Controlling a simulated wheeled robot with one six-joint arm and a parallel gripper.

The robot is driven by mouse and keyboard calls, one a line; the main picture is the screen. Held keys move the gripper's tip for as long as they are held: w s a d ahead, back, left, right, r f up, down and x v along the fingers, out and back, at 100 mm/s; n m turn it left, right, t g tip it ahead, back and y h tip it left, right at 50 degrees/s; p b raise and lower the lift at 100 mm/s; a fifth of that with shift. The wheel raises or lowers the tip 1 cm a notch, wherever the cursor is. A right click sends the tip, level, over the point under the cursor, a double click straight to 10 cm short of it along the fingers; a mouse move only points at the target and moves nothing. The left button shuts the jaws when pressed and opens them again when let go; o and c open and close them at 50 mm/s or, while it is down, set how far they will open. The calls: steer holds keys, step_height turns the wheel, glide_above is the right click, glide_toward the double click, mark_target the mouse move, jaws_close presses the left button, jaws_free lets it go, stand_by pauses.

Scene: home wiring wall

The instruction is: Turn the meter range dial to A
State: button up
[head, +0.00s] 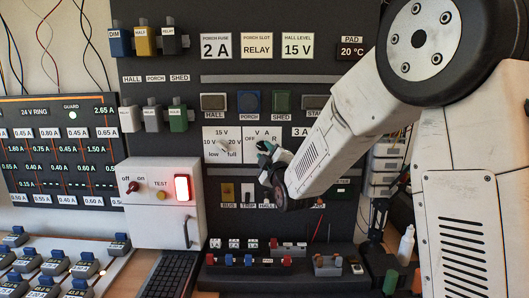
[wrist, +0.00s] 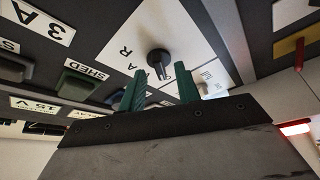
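The meter range dial (wrist: 158,60) is a round black knob on a white plate (wrist: 190,38) in the wrist view. Letters, among them A and R, show left of the knob; others are partly covered by the fingers. I cannot tell for certain which mark the knob points at. In the head view the plate (head: 262,131) shows OFF, V, A and R, while my arm's end hides the knob. My gripper (wrist: 161,90) has two green fingers, apart and empty, just short of the knob and not seen touching it. It also shows in the head view (head: 266,152).
A white plate with another knob (head: 222,146) is just left of the dial plate. Above are coloured buttons, such as the green SHED one (head: 281,101). A white box with a lit red switch (head: 182,188) stands lower left. Toggles (head: 228,192) sit below.

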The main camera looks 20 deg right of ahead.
steer(key=shift+w+r, duration=0.15)
steer(key=shift+w, duration=0.5)
jaws_close()
